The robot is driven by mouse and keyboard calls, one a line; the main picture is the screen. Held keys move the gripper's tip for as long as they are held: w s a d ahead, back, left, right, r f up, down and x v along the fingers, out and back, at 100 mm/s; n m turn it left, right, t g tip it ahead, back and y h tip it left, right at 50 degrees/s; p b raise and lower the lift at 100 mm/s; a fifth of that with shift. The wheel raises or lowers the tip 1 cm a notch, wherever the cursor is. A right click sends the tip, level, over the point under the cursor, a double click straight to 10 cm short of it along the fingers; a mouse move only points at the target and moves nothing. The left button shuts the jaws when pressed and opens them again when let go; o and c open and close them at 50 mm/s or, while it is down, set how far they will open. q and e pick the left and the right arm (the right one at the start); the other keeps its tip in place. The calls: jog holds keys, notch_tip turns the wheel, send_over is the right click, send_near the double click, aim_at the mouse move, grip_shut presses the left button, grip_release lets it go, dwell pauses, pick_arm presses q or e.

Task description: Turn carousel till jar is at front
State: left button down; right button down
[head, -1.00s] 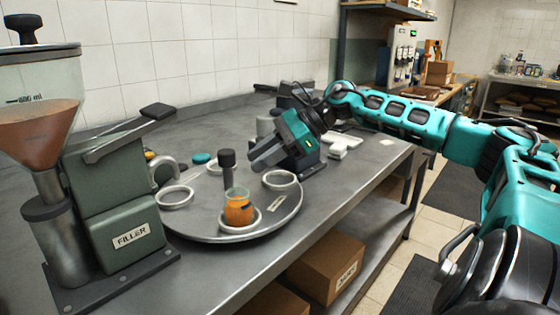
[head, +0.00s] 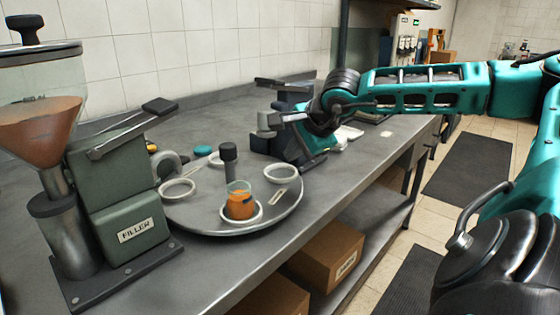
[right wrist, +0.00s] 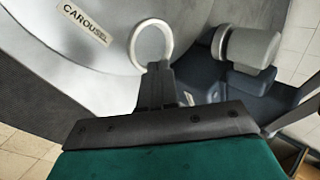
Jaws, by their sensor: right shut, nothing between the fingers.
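The jar (head: 240,205), clear with orange contents, stands upright in a white ring holder at the near edge of the round grey carousel (head: 195,216). A dark knobbed post (head: 229,160) rises from the carousel's middle. Other ring holders on it are empty, one at left (head: 177,189) and one at right (head: 281,173). My right gripper (right wrist: 157,70) is shut and empty, its tips just beside an empty ring (right wrist: 151,43) in the right wrist view. In the head view its fingers are hard to make out against the dark machine behind. My left gripper is not in view.
The green filler (head: 125,200) stands left of the carousel. A dark machine with a grey cylinder (right wrist: 250,47) stands close beside my right gripper. A cardboard box (head: 328,255) sits on the shelf below. The bench's front edge is clear.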

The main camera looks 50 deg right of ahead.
aim_at(278, 170)
jog(key=x, duration=0.3)
jog(key=shift+w+d+f, duration=0.1)
jog(key=shift+w+f, duration=0.15)
jog(key=shift+w, duration=0.05)
jog(key=shift+w+d+f+p, duration=0.2)
jog(key=shift+w+f, duration=0.2)
jog(key=shift+w, duration=0.35)
jog(key=shift+w+d+f+p, duration=0.2)
jog(key=shift+w+f, duration=0.25)
jog(key=shift+w, duration=0.3)
jog(key=shift+w+d+r+p, duration=0.2)
jog(key=shift+w+p, duration=0.25)
jog(key=shift+w, duration=0.15)
jog(key=shift+w+d+f, duration=0.1)
jog(key=shift+w+f, duration=0.05)
jog(key=shift+f, duration=0.05)
